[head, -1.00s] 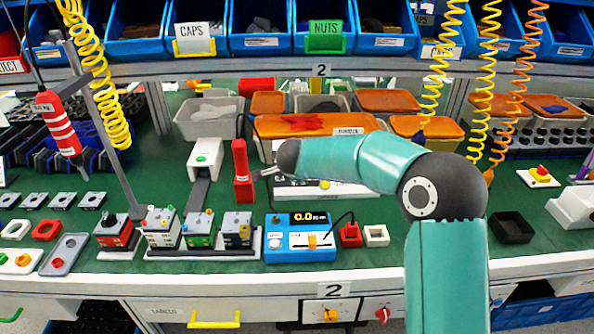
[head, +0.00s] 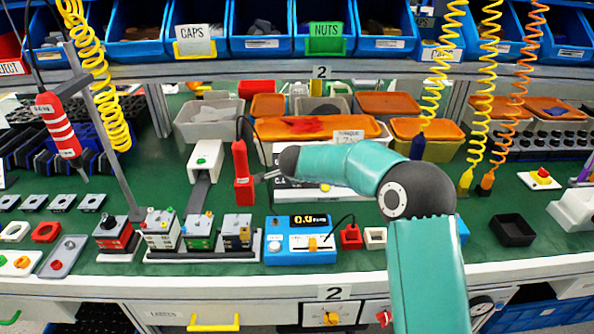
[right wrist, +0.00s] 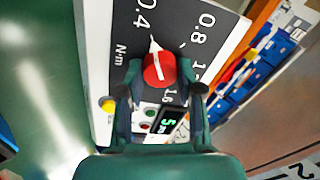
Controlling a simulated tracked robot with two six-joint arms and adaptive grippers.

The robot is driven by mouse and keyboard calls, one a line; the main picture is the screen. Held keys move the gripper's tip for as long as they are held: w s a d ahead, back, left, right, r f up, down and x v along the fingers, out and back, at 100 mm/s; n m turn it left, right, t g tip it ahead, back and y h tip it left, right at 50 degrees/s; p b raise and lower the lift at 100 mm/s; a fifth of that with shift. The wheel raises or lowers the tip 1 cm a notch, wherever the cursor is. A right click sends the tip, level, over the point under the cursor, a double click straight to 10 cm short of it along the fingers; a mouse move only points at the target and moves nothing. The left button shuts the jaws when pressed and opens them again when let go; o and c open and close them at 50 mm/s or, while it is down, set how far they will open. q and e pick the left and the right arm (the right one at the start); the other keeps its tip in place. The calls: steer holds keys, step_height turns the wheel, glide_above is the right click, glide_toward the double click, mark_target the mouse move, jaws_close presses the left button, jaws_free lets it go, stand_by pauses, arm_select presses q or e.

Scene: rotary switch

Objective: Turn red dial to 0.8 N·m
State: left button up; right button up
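The red dial (right wrist: 160,70) sits on a dark scale panel (right wrist: 130,35) in the right wrist view. Its white pointer aims between the 0.4 and 0.8 marks, clearly short of 0.8. My right gripper (right wrist: 162,76) has one finger on each side of the dial. Whether the fingers press on the dial I cannot tell. In the head view the dial is hidden behind my teal right arm, and only parts of the white-edged panel (head: 335,190) show. My left gripper is not in view.
A red upright tool (head: 242,175) stands just left of my right wrist. A blue device with a display (head: 300,240) is in front. Orange-lidded bins (head: 320,127) stand behind, and coiled hoses (head: 485,100) hang at the right.

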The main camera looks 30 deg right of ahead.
steer(key=shift+c, duration=1)
steer(key=shift+s+m+p, duration=0.1)
steer(key=shift+m+p, duration=1.2)
steer(key=shift+m, duration=0.2)
steer(key=m+p, duration=0.1)
steer(key=m, duration=0.1)
steer(key=shift+m+g+p, duration=0.3)
steer(key=shift+p, duration=0.05)
steer(key=m+p, duration=0.1)
steer(key=m, duration=0.2)
steer(key=shift+a+f+m, duration=0.1)
steer(key=shift+f+m, duration=0.05)
steer(key=shift+m, duration=0.15)
steer(key=shift+f+m+p, duration=0.15)
steer(key=shift+m+p, duration=0.5)
steer(key=shift+m, duration=0.75)
steer(key=shift+f+g, duration=0.1)
steer(key=shift+g, duration=0.2)
